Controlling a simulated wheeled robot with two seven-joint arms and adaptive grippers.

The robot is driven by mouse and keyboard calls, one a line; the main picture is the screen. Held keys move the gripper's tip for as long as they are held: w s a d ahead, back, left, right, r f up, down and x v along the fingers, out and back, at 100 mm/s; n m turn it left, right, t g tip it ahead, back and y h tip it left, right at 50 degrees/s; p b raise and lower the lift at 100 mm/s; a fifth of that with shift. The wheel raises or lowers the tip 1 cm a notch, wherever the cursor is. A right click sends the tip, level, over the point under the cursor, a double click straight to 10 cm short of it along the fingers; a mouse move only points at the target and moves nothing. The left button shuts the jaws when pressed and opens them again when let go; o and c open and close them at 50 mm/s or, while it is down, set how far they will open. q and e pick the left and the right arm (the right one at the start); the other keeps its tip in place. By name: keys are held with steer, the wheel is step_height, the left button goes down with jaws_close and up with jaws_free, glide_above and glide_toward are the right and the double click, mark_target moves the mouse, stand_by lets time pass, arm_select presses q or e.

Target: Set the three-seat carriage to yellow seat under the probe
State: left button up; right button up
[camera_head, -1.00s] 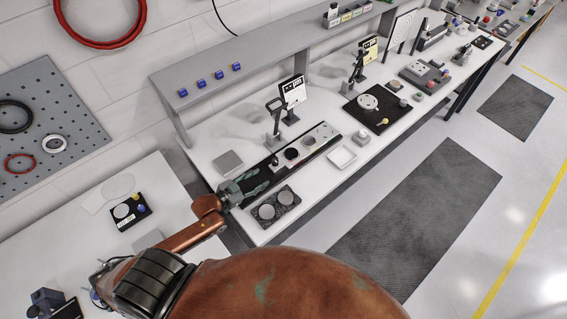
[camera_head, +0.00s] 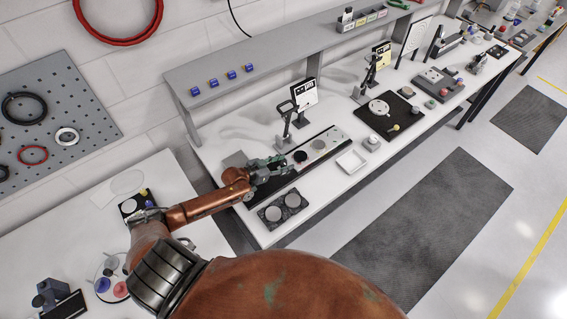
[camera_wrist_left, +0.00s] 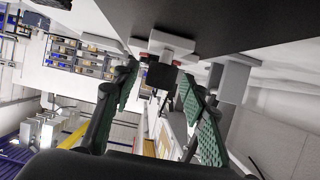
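The long three-seat carriage (camera_head: 331,138) lies in a dark track on the white bench. A dark round seat (camera_head: 300,156) shows at its near end, with paler seats beyond it; I cannot tell which one is yellow. The probe stand (camera_head: 285,122) rises behind the track, beside a white card (camera_head: 304,95). My left gripper (camera_head: 281,163) is over the left end of the track, close to the dark seat. In the left wrist view, its green-padded fingers (camera_wrist_left: 158,92) are spread apart, with a dark knob-like block (camera_wrist_left: 161,75) between or beyond them; contact is unclear.
A dark block with two round discs (camera_head: 283,208) sits in front of the track. A white tray (camera_head: 352,161) and a black board with a disc (camera_head: 390,112) lie to the right. A raised grey shelf (camera_head: 270,65) runs behind.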

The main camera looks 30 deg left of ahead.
arm_select(q)
steer(key=shift+c, duration=0.4)
jaws_close()
stand_by(0.4)
